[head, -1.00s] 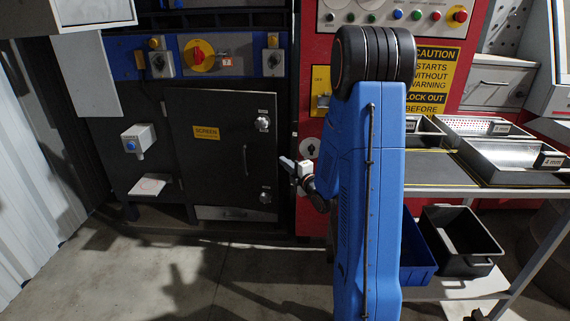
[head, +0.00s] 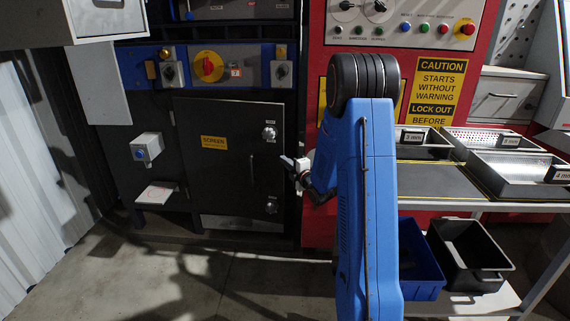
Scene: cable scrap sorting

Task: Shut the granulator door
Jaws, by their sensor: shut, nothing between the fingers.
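The granulator door (head: 229,160) is a dark panel with a yellow SCREEN label (head: 214,142), left of centre in the head view. It sits in or very near its frame; I cannot tell whether it is fully flush. Two round knobs, an upper one (head: 269,133) and a lower one (head: 271,205), are on its right side, with a slim vertical handle (head: 252,168) between them. My gripper (head: 286,160) is shut and empty, its tip at the door's right edge in the picture. I cannot tell whether it touches. My blue arm hides part of the red cabinet.
Above the door is a blue strip with a red-and-yellow rotary switch (head: 208,66). On the right stand a bench with metal trays (head: 515,174), a blue bin (head: 420,262) and a black bin (head: 470,255).

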